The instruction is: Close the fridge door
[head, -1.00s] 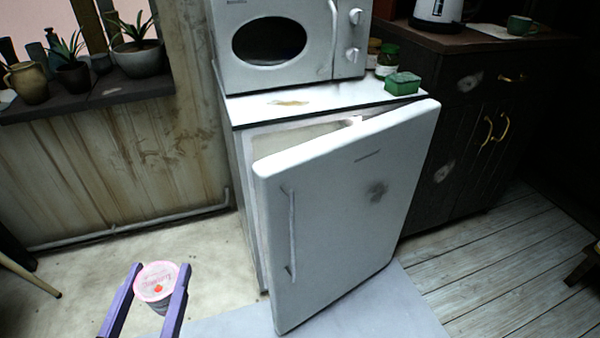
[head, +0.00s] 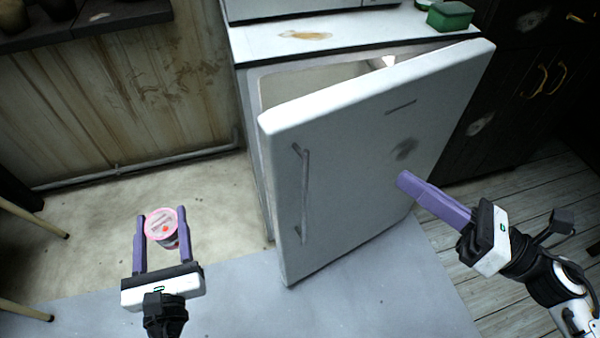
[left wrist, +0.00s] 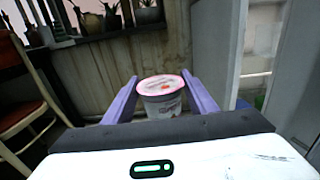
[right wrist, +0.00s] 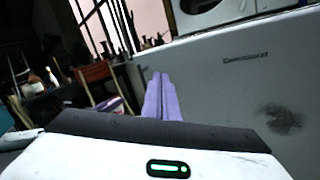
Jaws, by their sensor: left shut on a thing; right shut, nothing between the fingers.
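The white fridge door (head: 350,170) stands ajar in the head view, with a gap along its top and left side showing the pale inside of the fridge (head: 310,84). Its handle (head: 303,190) is on the left side. My right gripper (head: 402,180) is shut and empty, its fingertips in front of the door's right part; I cannot tell whether they touch it. The door also fills the right of the right wrist view (right wrist: 240,90). My left gripper (head: 160,225) is shut on a pink-lidded yogurt cup (head: 162,225), left of the door; the cup also shows in the left wrist view (left wrist: 160,95).
A dark cabinet (head: 530,85) stands to the right. A chair (left wrist: 25,90) shows in the left wrist view.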

